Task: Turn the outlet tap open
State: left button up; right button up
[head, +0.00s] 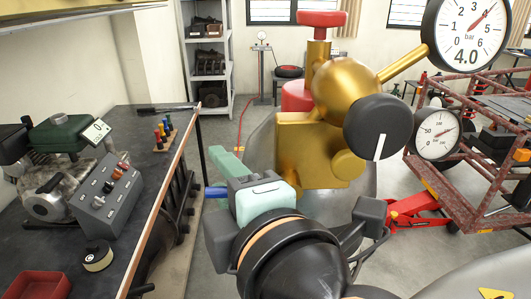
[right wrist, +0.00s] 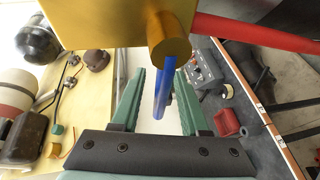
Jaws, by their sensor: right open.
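The brass regulator body (head: 310,150) stands in the middle of the head view. It carries a red top knob (head: 322,18), a black round knob (head: 378,127) with a white line, and a dial reading 4.0 bar (head: 466,32). The outlet tap's blue lever (head: 215,192) shows partly beside my right gripper (head: 226,165). In the right wrist view the blue lever (right wrist: 163,88) sticks out from a brass boss (right wrist: 169,40). It lies between the spread green fingers of my right gripper (right wrist: 163,78), with gaps on both sides. My left gripper is not in view.
A dark workbench (head: 150,200) on the left holds a grey control box (head: 105,195) and a red tray (head: 38,286). A rusty red cart frame (head: 470,185) and a second gauge (head: 437,134) are on the right. A red bar (right wrist: 260,30) passes near the boss.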

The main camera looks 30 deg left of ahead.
grip_shut()
dwell(0.4)
dwell(1.1)
